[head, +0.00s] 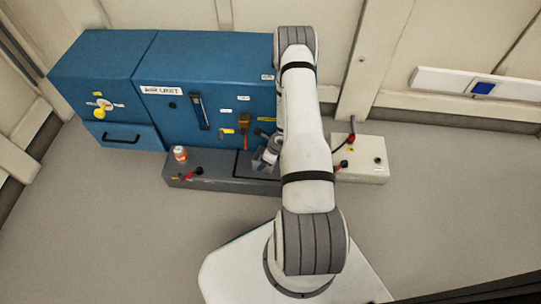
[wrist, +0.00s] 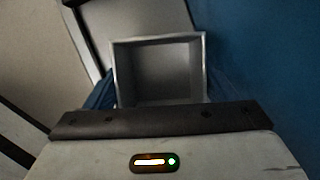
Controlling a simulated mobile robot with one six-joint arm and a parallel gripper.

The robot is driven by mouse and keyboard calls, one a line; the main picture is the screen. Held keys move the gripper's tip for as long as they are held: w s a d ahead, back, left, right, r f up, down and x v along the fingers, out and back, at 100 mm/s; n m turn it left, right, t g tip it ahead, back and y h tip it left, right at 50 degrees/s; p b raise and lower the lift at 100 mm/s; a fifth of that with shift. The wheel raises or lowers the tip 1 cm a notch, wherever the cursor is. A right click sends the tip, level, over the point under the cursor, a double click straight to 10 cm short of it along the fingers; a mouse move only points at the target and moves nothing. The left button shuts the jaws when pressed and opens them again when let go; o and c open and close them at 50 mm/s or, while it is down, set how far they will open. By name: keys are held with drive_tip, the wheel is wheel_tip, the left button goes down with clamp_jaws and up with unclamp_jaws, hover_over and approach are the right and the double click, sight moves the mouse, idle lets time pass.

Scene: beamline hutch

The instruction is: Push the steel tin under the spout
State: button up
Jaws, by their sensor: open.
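In the wrist view an open, square, grey metal container, which looks like the steel tin (wrist: 158,102), lies just beyond the dark front bar of my gripper. It looks empty; I cannot tell whether the bar touches it. My gripper (head: 266,156) is open, low over the grey ledge in front of the blue cabinet. An orange-brown fitting (head: 244,121) on the cabinet front, just up and left of my gripper, may be the spout.
The blue cabinet (head: 205,65) stands behind the grey ledge (head: 220,185). A cream box (head: 362,172) stands right of my arm. The floor in front is clear.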

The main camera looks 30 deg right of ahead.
drive_tip(key=shift+w+a+f, duration=0.15)
drive_tip(key=shift+w+f, duration=0.05)
drive_tip(key=shift+f, duration=0.25)
